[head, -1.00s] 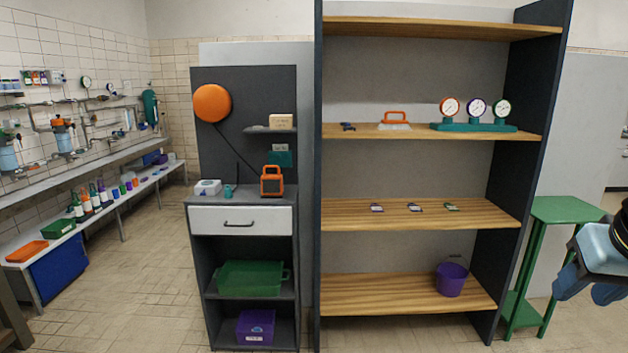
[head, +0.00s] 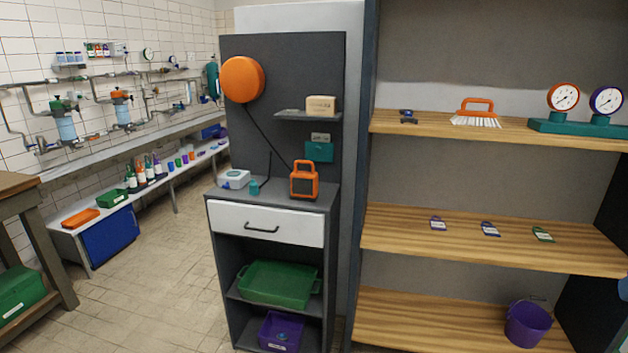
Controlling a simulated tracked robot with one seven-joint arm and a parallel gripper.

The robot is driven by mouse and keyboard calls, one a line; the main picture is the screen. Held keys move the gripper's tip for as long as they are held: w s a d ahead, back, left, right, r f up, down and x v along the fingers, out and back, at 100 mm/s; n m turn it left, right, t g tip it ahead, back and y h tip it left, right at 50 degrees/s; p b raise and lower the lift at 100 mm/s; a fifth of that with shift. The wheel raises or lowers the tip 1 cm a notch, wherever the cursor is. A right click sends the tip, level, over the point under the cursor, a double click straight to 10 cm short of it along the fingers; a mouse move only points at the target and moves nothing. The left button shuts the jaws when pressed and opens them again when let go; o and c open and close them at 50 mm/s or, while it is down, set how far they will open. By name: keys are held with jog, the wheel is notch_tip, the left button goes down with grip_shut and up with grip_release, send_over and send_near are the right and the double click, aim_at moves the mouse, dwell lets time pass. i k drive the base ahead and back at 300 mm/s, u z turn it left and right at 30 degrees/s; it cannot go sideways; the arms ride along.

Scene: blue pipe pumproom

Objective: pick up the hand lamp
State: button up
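The hand lamp (head: 304,181) is orange with a dark face and a top handle. It stands upright on top of the grey drawer cabinet (head: 217,210), toward the right end, in the head view. A small teal object and a white box stand to its left. My gripper is not visible in the head view now, so its state and distance from the lamp do not show.
An orange reel (head: 243,79) hangs on the dark back panel with a dark line running down toward the lamp. A small shelf (head: 305,116) is above the lamp. Wooden shelving (head: 400,225) stands right. Tiled floor (head: 175,262) is clear at left.

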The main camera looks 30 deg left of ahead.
aim_at(304, 184)
jog(key=u, duration=0.4)
jog(key=i, duration=1)
jog(key=u, duration=0.85)
jog(key=i, duration=0.4)
jog(key=u, duration=0.25)
jog(key=k, duration=0.9)
jog(key=u, duration=0.2)
jog(key=i, duration=0.9)
jog(key=z, duration=0.1)
